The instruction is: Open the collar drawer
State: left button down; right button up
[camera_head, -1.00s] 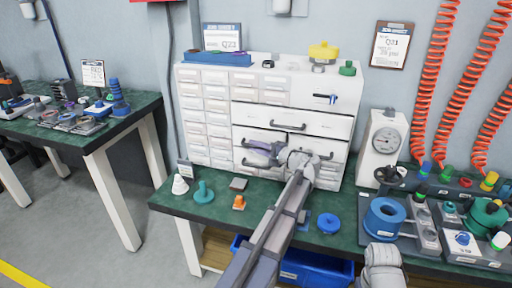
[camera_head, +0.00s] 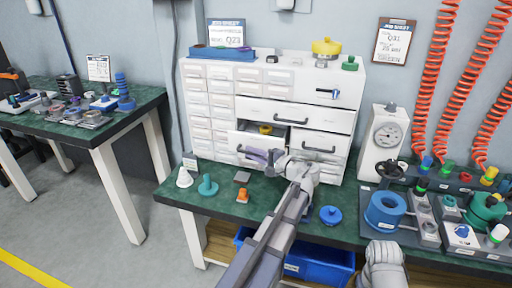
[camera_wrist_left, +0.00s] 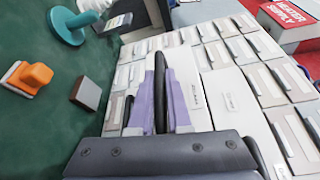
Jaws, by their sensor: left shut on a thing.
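The white cabinet (camera_head: 215,137) stands on the green bench. Its lower middle drawer (camera_head: 240,140) is pulled partly out, and a yellow ring-shaped part (camera_head: 265,129) shows inside. My left gripper (camera_head: 258,156) is at the front of this drawer, shut on its dark handle. In the left wrist view the purple fingers (camera_wrist_left: 163,95) stand on either side of the dark handle (camera_wrist_left: 160,88). The gripper partly hides the drawer front, and I cannot read a label on it in the head view. My right gripper is out of view.
The drawer to the right (camera_head: 318,143) and the wide drawer above (camera_head: 295,113) are closed. A white cone (camera_head: 184,178), a teal part (camera_head: 208,186), an orange part (camera_head: 243,195) and a blue knob (camera_head: 330,215) lie on the bench in front. A gauge (camera_head: 386,135) stands at right.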

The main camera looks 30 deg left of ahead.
pick_arm(q)
jog(key=s+d, duration=0.2)
jog(key=s, duration=0.7)
jog(key=shift+d, duration=0.1)
jog(key=c, duration=0.9)
grip_release()
jog(key=shift+o, duration=0.2)
jog(key=shift+d, duration=0.1)
jog(key=s+d, duration=0.1)
jog(key=d, duration=0.6)
jog(key=shift+d+r+p, duration=0.25)
jog(key=shift+r+p, duration=0.05)
